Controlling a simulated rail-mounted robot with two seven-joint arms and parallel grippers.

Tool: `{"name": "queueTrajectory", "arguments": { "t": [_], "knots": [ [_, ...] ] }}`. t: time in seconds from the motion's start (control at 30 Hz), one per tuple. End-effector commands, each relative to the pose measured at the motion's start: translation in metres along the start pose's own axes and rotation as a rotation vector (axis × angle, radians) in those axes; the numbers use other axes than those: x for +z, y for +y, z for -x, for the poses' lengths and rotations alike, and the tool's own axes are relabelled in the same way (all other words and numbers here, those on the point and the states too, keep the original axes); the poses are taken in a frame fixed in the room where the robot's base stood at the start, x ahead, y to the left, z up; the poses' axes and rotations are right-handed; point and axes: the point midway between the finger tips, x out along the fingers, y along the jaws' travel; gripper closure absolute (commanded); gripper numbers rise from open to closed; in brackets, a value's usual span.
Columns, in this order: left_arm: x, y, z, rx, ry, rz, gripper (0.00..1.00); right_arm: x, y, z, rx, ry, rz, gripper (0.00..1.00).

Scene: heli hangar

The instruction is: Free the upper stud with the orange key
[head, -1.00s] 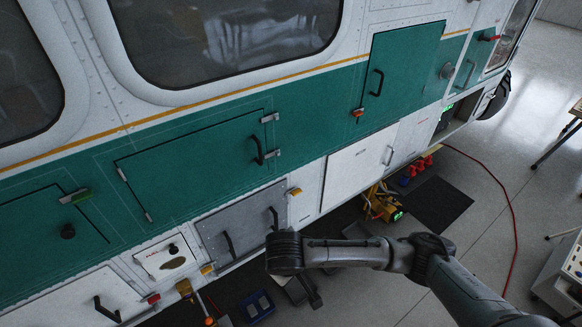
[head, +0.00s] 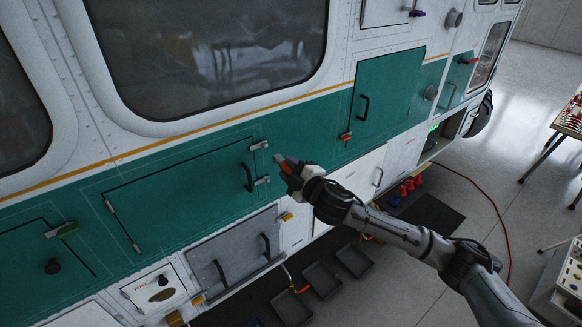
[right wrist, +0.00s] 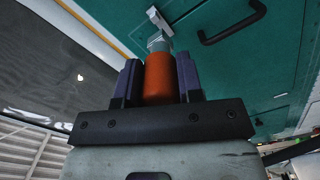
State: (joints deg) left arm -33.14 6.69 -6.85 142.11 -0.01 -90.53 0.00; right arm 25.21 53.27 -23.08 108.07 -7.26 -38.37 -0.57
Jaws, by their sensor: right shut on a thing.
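My right gripper (head: 290,166) is shut on the orange key (right wrist: 160,78), raised at the green hatch (head: 180,185) on the vehicle's side. In the right wrist view, its two dark fingers (right wrist: 160,84) clasp the orange handle, and the grey tip points toward a metal fitting (right wrist: 154,15). In the head view, the upper stud (head: 259,146) is on the hatch's upper right edge, just left of the key's tip. I cannot tell whether they touch. A lower stud (head: 262,181) sits below it, beside the hatch's black handle (head: 248,177). My left gripper is out of view.
A grey panel (head: 235,250) with two black handles lies below the hatch. Dark trays (head: 321,279) and a dark mat (head: 430,214) lie on the floor, with a red hose (head: 490,200) farther right.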

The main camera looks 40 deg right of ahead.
Motion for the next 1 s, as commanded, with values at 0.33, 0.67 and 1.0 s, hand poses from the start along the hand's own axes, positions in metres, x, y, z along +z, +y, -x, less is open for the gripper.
{"name": "queueTrajectory", "arguments": {
  "t": [0.33, 0.67, 1.0],
  "knots": [
    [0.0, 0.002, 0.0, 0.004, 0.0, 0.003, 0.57, 0.001, 0.008, -0.013, 0.018, 0.014, -0.003, 0.94],
    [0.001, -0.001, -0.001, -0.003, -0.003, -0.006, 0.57, 0.0, 0.008, -0.032, 0.017, 0.014, -0.004, 0.94],
    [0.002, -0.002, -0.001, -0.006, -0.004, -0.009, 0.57, 0.0, 0.007, -0.033, 0.016, 0.013, -0.003, 0.94]
  ]
}}
